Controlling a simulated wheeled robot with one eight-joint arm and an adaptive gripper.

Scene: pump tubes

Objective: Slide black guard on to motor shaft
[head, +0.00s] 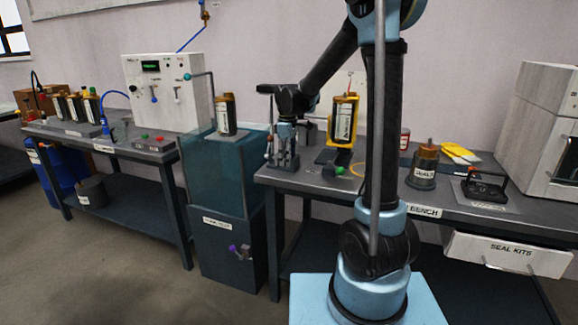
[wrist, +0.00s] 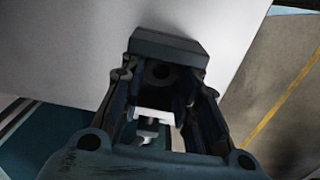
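My gripper (head: 284,160) points down low over the left end of the right bench, beside the tank. In the wrist view its two fingers (wrist: 163,105) stand apart, with a dark block (wrist: 168,45) with a round hole at their tips. I cannot tell whether the fingers grip this block, or whether it is the black guard. A yellow-and-black upright unit (head: 343,119) with a white label stands on a dark base to the right of my gripper. I cannot make out a motor shaft for certain.
A teal see-through tank (head: 230,170) stands left of the right bench (head: 395,196). A labelled dark can (head: 423,172), a black fixture (head: 484,187) and yellow gloves (head: 460,153) occupy the bench's right part. A white cabinet (head: 535,120) stands at the right end.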

